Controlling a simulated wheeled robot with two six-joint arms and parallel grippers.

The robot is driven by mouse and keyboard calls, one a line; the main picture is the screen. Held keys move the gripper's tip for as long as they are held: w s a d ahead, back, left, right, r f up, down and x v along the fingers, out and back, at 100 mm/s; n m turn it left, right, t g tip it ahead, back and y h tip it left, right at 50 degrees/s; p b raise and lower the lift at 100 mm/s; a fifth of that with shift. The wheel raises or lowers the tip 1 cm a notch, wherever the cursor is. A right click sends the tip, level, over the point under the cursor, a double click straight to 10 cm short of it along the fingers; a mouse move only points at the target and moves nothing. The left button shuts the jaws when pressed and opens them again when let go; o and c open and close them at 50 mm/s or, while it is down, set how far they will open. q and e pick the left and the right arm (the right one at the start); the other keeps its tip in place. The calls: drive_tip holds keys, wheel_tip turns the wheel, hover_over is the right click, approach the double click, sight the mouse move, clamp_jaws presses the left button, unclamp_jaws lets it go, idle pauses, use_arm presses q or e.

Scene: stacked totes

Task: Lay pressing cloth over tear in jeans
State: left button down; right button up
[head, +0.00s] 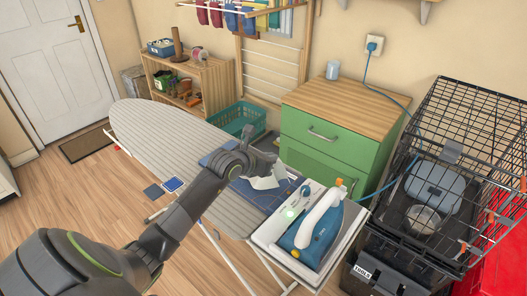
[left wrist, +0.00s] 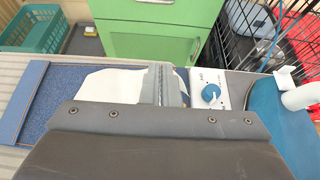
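The blue jeans (head: 254,198) lie on the right part of the ironing board (head: 160,128); they also show in the left wrist view (left wrist: 62,92). The white pressing cloth (head: 267,182) hangs under my left gripper (head: 270,163), over the jeans. In the left wrist view the cloth (left wrist: 112,84) spreads to the left of the fingers (left wrist: 166,84), which are close together with cloth at them. My arm and gripper hide part of the jeans. I cannot make out the tear. My right gripper is not in view.
A blue and white iron (head: 318,228) stands on the rest at the board's right end, close to the cloth. Two small blue patches (head: 153,191) lie at the board's near edge. A green cabinet (head: 330,135) stands behind, and a wire crate (head: 455,150) to the right.

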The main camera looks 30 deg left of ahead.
use_arm(q)
drive_tip(key=d+f+b, duration=0.1)
drive_tip(key=d+f, duration=0.1)
drive_tip(key=d+f+b, duration=0.1)
drive_tip(key=f+b, duration=0.1)
drive_tip(key=f, duration=0.1)
drive_tip(key=d+f+b, duration=0.1)
drive_tip(key=d+f, duration=0.1)
drive_tip(key=shift+s+d+f, duration=0.35)
drive_tip(key=shift+s+f, duration=0.05)
drive_tip(key=shift+s+d+f+b, duration=0.1)
drive_tip(key=shift+d+f+b, duration=0.6)
drive_tip(key=shift+f, duration=0.35)
drive_tip(key=shift+c, duration=1.4)
unclamp_jaws()
